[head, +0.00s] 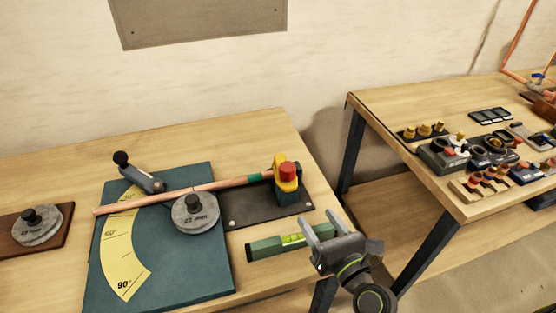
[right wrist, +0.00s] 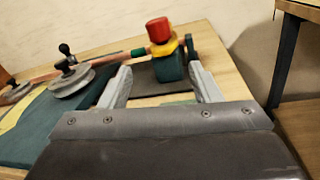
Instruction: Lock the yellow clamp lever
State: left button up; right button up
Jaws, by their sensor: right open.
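The clamp is a dark teal block with a yellow lever (head: 286,186) topped by a red knob (head: 287,169). It stands on a black plate (head: 245,209) at the right end of the bender. A copper pipe (head: 170,196) with a green band runs to the clamp. My right gripper (head: 318,220) is open and empty, in front and to the right of the clamp, apart from it. In the right wrist view the yellow lever (right wrist: 165,46) shows beyond and between the fingers (right wrist: 160,70). I cannot tell how far the lever is turned. My left gripper is not in view.
A green spirit level (head: 270,246) lies just left of my right gripper. The teal bending board (head: 170,265) carries a 22 mm disc (head: 195,213) and a black-knobbed handle (head: 138,174). Another disc (head: 38,227) sits far left. A second table (head: 375,98) with fittings stands right, across a gap.

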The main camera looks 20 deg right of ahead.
jog(key=p, duration=0.2)
send_near(290, 178)
jog(key=w, duration=0.3)
jog(key=w+a+p, duration=0.1)
jog(key=w, duration=0.6)
jog(key=shift+w+a, duration=0.35)
jog(key=shift+a, duration=0.05)
jog(key=shift+w+a, duration=0.1)
jog(key=shift+w, duration=0.55)
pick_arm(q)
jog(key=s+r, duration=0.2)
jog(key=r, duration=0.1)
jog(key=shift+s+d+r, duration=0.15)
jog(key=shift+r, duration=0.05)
